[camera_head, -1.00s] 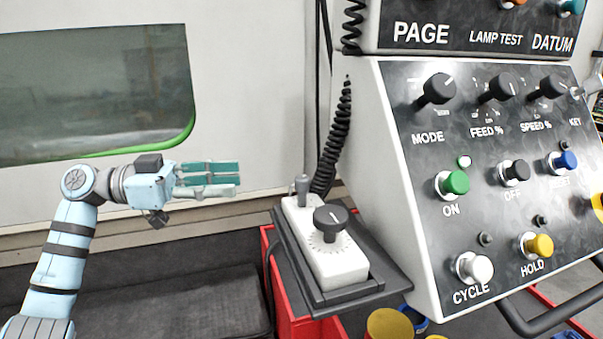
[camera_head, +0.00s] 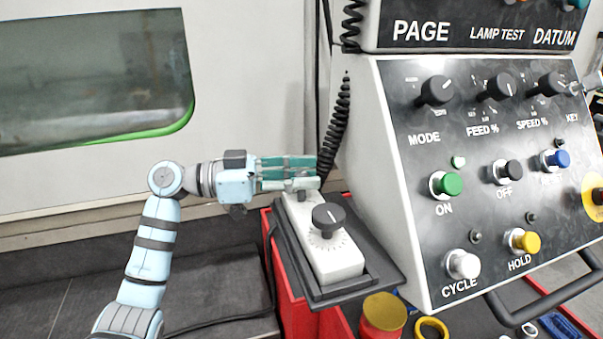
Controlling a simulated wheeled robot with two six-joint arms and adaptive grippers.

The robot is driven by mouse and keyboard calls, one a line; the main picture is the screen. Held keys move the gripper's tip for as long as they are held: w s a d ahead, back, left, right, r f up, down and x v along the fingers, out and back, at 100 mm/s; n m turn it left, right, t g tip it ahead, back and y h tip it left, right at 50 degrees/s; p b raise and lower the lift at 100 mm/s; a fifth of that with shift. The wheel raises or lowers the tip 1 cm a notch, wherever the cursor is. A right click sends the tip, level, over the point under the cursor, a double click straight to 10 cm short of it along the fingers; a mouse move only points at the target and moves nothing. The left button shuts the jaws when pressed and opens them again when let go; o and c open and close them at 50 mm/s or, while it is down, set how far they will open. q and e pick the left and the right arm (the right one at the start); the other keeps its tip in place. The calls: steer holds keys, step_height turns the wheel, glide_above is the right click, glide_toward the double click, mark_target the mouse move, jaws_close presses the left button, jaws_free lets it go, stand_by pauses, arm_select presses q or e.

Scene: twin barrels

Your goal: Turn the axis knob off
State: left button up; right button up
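The axis knob (camera_head: 328,217) is a round black dial with a pale pointer line. It sits on a white hand-held control box (camera_head: 340,262) resting in a dark holder. My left gripper (camera_head: 305,172) comes in from the left, with teal fingers pointing right. In the picture its fingertips are above and left of the knob, over the far end of the box, and apart from the knob. The fingers are seen side-on, so I cannot tell their opening. They partly cover the small grey post at the box's far end. My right gripper is out of view.
A large control panel (camera_head: 480,180) with knobs and coloured buttons stands close on the right. A black coiled cable (camera_head: 338,125) hangs behind the box. Red and yellow containers (camera_head: 383,315) are below. A windowed machine wall (camera_head: 250,80) stands behind my arm.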

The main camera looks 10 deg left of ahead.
arm_select(q)
jaws_close()
steer(key=shift+n+t, duration=0.3)
steer(key=shift+t, duration=0.3)
steer(key=shift+n+t+y, duration=0.8)
steer(key=shift+n+t, duration=0.1)
steer(key=shift+t, duration=0.2)
steer(key=n+t+y+p, duration=0.2)
steer(key=n+t+y, duration=0.1)
steer(key=t, duration=0.1)
steer(key=shift+s+r+p, duration=0.1)
steer(key=shift+r+p, duration=0.05)
steer(key=shift+p, duration=0.2)
steer(key=n+t+y, duration=0.1)
steer(key=n+y, duration=0.1)
steer(key=shift+t+y, duration=0.3)
steer(key=shift+t, duration=0.1)
steer(key=shift+n+t+y, duration=1)
steer(key=shift+n+y, duration=0.5)
steer(key=shift+y, duration=0.5)
